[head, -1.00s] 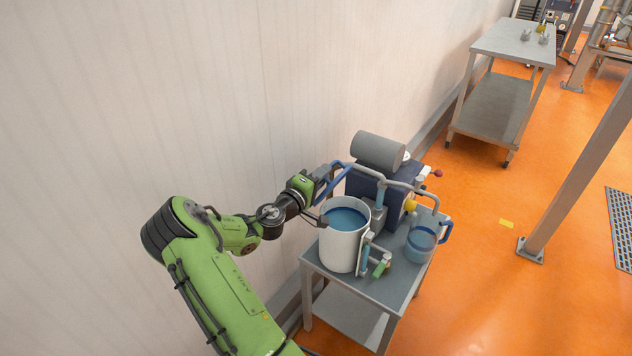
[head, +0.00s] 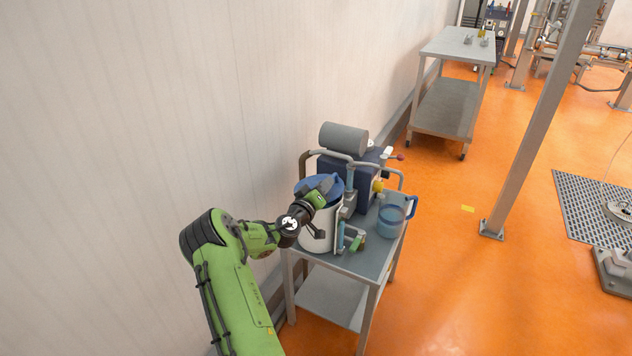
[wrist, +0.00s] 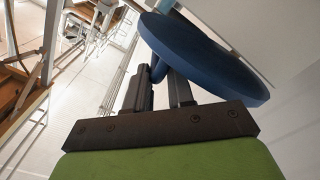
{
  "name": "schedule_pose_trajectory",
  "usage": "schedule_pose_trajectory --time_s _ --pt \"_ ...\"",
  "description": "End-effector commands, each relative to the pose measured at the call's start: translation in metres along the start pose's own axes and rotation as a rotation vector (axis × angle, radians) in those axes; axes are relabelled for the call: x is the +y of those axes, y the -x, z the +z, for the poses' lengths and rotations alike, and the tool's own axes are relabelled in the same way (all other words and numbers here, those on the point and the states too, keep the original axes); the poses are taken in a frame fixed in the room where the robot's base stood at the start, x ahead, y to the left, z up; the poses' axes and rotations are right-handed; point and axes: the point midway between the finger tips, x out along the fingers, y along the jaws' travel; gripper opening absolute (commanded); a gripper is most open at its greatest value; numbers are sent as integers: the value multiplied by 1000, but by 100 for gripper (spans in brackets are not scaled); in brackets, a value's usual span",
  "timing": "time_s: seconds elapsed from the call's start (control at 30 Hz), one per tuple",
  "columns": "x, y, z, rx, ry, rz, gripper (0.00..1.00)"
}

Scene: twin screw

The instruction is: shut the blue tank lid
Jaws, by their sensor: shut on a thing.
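The blue lid (head: 307,184) is over the mouth of the white tank (head: 314,240) in the head view. My gripper and wrist cover part of it, and I cannot tell whether it touches the rim all round. In the wrist view, the lid (wrist: 215,62) is a thick blue disc just beyond the fingers. My gripper (wrist: 163,82) is shut on the lid's blue handle (wrist: 158,66), which is partly hidden between the fingers. In the head view, my gripper (head: 327,186) is at the lid's right side, and its fingertips are hard to make out.
The tank stands on a grey cart (head: 345,262). Behind it are a grey motor cylinder (head: 343,138) and piping. A clear blue jug (head: 390,220) stands to the right. The wall (head: 150,110) is close on the left. Orange floor (head: 440,270) is free to the right.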

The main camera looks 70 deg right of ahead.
Motion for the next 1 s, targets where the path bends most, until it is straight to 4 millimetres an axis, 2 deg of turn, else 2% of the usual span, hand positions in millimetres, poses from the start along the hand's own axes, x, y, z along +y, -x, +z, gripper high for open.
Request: schedule_pose_trajectory --time_s 0.03,0.3,0.9,0.93,1.0 --pt "6 -2 9 -13 -14 17 0" --pt "0 -1 24 -14 -129 18 0" --pt "-4 -1 30 -17 -167 16 0" --pt "-4 -1 30 -17 -167 16 24" --pt "-4 -1 31 -17 -168 15 34"
